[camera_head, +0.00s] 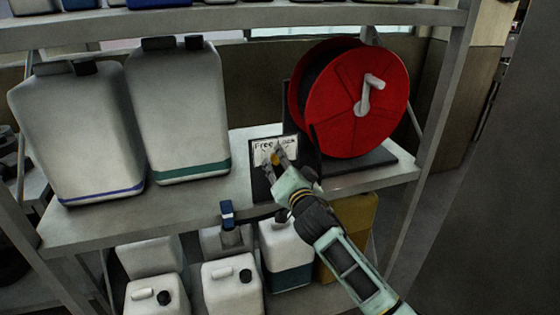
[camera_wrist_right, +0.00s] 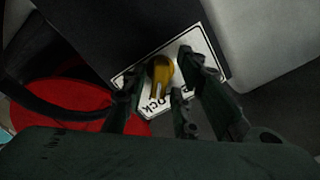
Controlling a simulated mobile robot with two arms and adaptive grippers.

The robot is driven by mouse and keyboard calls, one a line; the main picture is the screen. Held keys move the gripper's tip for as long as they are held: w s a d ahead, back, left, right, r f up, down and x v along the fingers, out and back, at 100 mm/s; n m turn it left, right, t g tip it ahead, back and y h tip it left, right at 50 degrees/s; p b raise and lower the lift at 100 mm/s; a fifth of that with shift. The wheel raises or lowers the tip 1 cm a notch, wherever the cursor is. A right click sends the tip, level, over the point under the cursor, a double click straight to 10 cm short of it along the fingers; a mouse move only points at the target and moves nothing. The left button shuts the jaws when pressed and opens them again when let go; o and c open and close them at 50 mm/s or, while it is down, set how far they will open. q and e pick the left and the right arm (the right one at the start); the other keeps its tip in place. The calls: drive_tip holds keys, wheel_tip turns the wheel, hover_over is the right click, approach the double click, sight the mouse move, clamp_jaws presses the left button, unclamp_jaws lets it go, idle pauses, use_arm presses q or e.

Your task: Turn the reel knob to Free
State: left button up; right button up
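The reel knob (camera_wrist_right: 160,73) is yellow and sits on a white label plate (camera_wrist_right: 143,74) on the dark panel of the reel stand. In the head view the plate (camera_head: 262,146) reads "Free" at its left, with a partly covered word at its right. In the wrist view "LOCK" is partly readable beside the knob. My right gripper (camera_head: 275,163) is at the plate. Its fingers (camera_wrist_right: 165,88) are apart, one on each side of the knob; I cannot tell whether they touch it. The red reel (camera_head: 340,112) with a pale crank stands behind. My left gripper is not in view.
Two large white jugs (camera_head: 175,105) stand on the shelf (camera_head: 190,210) left of the panel. Several smaller containers (camera_head: 233,285) stand on the level below. A shelf post (camera_head: 440,95) rises right of the reel. A bare strip of shelf lies along the front edge.

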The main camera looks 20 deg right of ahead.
drive_tip(key=c, duration=0.4)
drive_tip(key=shift+r+n+p, duration=0.1)
drive_tip(key=shift+n+p, duration=0.3)
drive_tip(key=shift+n, duration=0.7)
drive_tip(key=shift+c, duration=0.2)
drive_tip(key=n+p, duration=0.1)
drive_tip(key=n, duration=0.4)
drive_tip(key=shift+a, duration=0.1)
drive_tip(key=n+p, duration=0.2)
drive_tip(key=n, duration=0.3)
drive_tip(key=shift+n, duration=0.3)
drive_tip(key=n, duration=0.3)
drive_tip(key=shift+a+f, duration=0.1)
drive_tip(key=shift+f, duration=0.1)
drive_tip(key=o, duration=1.6)
drive_tip(key=shift+r, duration=0.1)
drive_tip(key=shift+c, duration=0.2)
